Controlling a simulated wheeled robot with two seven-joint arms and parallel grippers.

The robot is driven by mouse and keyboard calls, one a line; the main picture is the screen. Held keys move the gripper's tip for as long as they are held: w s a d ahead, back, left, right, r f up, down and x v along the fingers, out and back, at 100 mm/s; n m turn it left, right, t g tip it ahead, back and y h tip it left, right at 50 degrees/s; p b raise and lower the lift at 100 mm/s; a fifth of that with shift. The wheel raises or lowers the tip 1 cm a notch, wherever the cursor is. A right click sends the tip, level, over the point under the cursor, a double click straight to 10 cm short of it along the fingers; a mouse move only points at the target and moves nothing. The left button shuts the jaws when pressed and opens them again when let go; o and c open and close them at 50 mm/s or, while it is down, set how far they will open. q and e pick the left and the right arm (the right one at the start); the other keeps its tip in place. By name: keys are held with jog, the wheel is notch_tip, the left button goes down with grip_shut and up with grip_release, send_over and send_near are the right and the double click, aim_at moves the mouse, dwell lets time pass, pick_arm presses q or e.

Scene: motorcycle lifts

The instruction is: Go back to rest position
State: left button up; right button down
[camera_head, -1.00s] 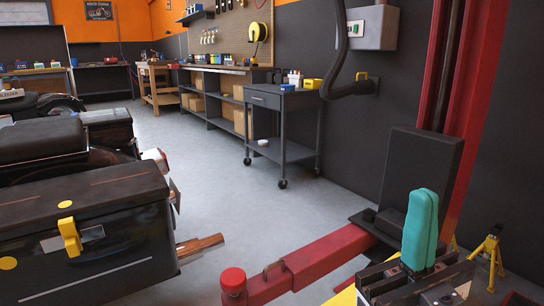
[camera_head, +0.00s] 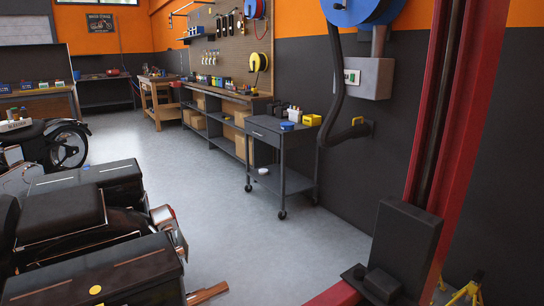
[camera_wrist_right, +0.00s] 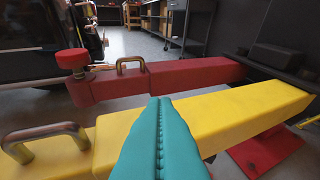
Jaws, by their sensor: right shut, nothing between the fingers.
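My right gripper (camera_wrist_right: 159,104) shows in the right wrist view as two teal padded fingers pressed together, with only a seam between them. It is shut and empty. Its fingers appear in front of a yellow lift arm (camera_wrist_right: 225,115); I cannot tell whether they touch it. A red lift arm (camera_wrist_right: 165,78) lies beyond. Neither of my grippers shows in the head view, and my left gripper is in no current frame.
A red lift post (camera_head: 455,120) with a dark block (camera_head: 405,245) stands at right. A motorcycle with black cases (camera_head: 95,280) is at left. A dark wheeled cart (camera_head: 282,150) stands by the wall. The grey floor (camera_head: 190,180) between is clear.

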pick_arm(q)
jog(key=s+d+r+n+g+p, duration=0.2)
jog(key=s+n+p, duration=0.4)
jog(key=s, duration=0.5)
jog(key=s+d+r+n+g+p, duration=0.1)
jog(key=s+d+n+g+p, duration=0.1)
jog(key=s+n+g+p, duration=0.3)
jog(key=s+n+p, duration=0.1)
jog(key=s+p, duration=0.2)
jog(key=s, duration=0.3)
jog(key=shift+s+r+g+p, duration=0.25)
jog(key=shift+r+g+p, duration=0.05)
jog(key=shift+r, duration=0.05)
pick_arm(e)
jog(key=s+d+f+g+h, duration=0.1)
jog(key=s+d+f+g, duration=0.2)
jog(key=s, duration=1.1)
jog(key=s+d+f+g+h, duration=0.1)
jog(key=s+d+f+g, duration=0.2)
jog(key=s, duration=1.1)
jog(key=s+d+f+g+h, duration=0.1)
jog(key=s+d+f+g, duration=0.2)
jog(key=s, duration=1)
jog(key=f+g, duration=0.1)
jog(key=g, duration=0.2)
jog(key=shift+s+d+f+m+g, duration=0.25)
jog(key=shift+s+m+g, duration=0.15)
